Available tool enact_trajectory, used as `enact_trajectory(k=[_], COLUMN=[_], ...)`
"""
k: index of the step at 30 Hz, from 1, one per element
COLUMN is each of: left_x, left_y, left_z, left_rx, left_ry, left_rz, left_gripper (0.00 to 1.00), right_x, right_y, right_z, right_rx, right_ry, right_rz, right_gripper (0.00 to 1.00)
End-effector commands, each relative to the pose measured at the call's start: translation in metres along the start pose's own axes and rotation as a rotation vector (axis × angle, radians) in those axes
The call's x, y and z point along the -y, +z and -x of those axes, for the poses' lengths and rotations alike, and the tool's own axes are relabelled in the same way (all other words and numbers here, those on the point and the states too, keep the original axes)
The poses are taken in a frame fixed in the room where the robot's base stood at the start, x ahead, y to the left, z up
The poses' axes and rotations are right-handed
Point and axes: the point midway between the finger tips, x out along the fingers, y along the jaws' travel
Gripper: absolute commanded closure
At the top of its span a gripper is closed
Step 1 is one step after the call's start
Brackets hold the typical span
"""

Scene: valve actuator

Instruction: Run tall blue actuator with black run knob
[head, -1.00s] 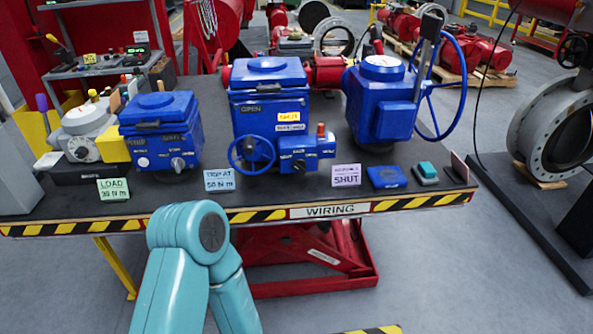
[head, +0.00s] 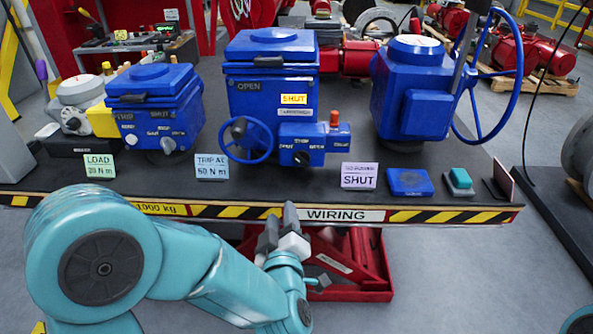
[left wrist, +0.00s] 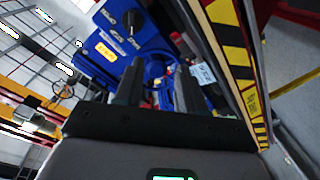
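The tall blue actuator (head: 270,95) stands mid-table in the head view, with a yellow SHUT label and a blue handwheel (head: 246,140). A small blue control box (head: 318,145) on its lower right carries the black knob (head: 302,158) and an orange-red button (head: 334,118). My left gripper (head: 279,218) is in front of the table edge, below and apart from the actuator. In the left wrist view its two dark fingers (left wrist: 156,92) are apart with nothing held. A blue box with a dark knob (left wrist: 133,18) shows beyond them. My right gripper is out of view.
A shorter blue actuator (head: 155,110) stands left and another with a large handwheel (head: 412,90) right. Signs, including a SHUT card (head: 359,176), and a blue pad (head: 410,183) line the front. The striped table edge (head: 235,212) lies just behind the gripper.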

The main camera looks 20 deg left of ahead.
Motion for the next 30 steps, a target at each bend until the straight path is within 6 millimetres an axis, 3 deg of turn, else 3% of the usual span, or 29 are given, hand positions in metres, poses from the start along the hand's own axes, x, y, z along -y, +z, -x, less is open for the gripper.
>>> enact_trajectory(k=[1, 6, 11, 24, 30], left_x=[-0.008, -0.030, -0.036, -0.047, -0.052], left_y=[0.003, 0.004, 0.005, 0.005, 0.007], left_z=[0.006, 0.021, 0.015, -0.085, -0.122], left_rx=[-0.002, 0.007, 0.015, 0.012, 0.013], left_ry=[0.036, 0.108, 0.120, 0.116, 0.117], left_rz=[0.018, 0.045, 0.046, 0.045, 0.045], left_gripper=[0.61, 0.61, 0.61, 0.61, 0.61], right_x=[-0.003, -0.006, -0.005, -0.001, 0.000], right_y=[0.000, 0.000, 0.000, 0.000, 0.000], right_z=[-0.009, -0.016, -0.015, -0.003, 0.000], right_rx=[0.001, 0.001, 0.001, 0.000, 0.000], right_ry=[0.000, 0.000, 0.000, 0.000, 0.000], right_rz=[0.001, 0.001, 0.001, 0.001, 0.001], right_gripper=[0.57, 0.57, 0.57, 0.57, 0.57])
